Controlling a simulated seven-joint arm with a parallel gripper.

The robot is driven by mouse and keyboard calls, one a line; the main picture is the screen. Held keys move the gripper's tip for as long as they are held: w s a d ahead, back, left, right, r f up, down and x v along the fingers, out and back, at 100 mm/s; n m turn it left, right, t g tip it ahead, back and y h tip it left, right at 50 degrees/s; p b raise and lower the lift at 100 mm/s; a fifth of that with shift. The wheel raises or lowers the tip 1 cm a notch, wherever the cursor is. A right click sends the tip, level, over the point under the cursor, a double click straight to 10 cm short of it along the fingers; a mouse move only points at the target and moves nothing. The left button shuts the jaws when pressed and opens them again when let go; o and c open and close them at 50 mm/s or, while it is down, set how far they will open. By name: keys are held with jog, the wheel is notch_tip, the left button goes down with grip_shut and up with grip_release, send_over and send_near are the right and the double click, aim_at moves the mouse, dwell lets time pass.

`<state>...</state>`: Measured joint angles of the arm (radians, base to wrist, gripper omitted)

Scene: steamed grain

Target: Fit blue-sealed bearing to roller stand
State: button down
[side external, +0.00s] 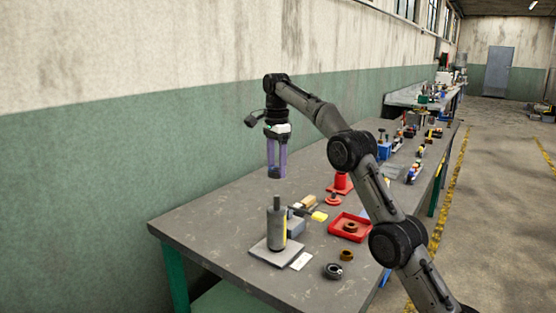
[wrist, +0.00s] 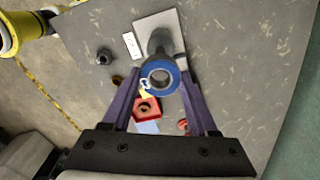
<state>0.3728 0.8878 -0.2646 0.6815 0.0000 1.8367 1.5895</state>
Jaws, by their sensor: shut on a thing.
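The blue-sealed bearing (wrist: 160,90), a ring with a blue face and an open middle, is held between the purple fingers of my gripper (wrist: 162,74) in the wrist view. In the side view my gripper (side external: 277,174) points down, shut on the bearing, which is a small dark shape between the fingertips. The roller stand (side external: 277,226), a grey upright cylinder with a narrower top post and a square base plate, stands on the bench below my gripper, with a clear gap between. In the wrist view the bearing partly hides the stand, whose plate (wrist: 147,24) shows behind it.
A white card (side external: 301,261) lies beside the stand plate. A dark ring (side external: 333,271) and a brown ring (side external: 346,255) lie to the right. A red tray (side external: 336,233) holds another ring. A grey block (side external: 296,226) sits close behind the stand. The bench left of the stand is clear.

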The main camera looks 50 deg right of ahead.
jog(key=shift+f, duration=2.5)
jog(key=shift+f, duration=1.55)
jog(key=shift+c, duration=0.5)
grip_release()
jog(key=shift+r, duration=3.75)
